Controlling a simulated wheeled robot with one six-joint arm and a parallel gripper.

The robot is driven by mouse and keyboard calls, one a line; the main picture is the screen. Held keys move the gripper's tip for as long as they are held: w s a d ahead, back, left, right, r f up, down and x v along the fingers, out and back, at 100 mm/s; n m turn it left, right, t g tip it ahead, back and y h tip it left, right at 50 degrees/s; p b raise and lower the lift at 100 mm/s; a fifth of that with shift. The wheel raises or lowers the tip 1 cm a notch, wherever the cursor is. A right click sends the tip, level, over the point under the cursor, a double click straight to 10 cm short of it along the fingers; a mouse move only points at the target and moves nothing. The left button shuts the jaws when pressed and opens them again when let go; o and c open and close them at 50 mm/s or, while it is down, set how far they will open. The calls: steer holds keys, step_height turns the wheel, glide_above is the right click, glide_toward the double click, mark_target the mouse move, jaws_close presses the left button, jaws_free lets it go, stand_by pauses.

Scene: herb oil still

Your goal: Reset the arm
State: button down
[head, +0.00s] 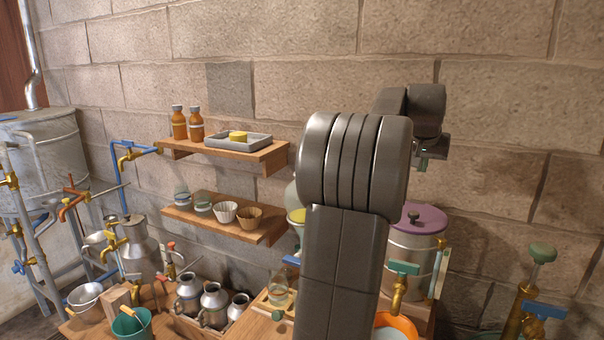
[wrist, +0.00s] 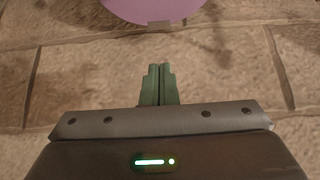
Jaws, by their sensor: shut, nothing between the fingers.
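My gripper (wrist: 158,84) shows in the wrist view with its two green fingers together and nothing between them. In the head view my grey arm rises in the centre and bends over to the right. The gripper's green tip (head: 422,164) shows small below the wrist, in front of the stone wall and above the pot with the purple lid (head: 420,218). In the wrist view the purple lid (wrist: 152,8) is at the top edge, apart from the fingers.
Two wooden shelves (head: 272,158) with bottles, a grey tray and cups are left of my arm. Metal cans (head: 212,300), a teal bucket (head: 131,324) and an orange basin (head: 396,326) stand below. Pipes with valves are at both sides. The upper wall area is clear.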

steer(key=shift+w+d+r+g+p, duration=0.2)
steer(key=shift+w+r+g+p, duration=0.15)
steer(key=shift+p, duration=0.55)
steer(key=shift+w, duration=0.1)
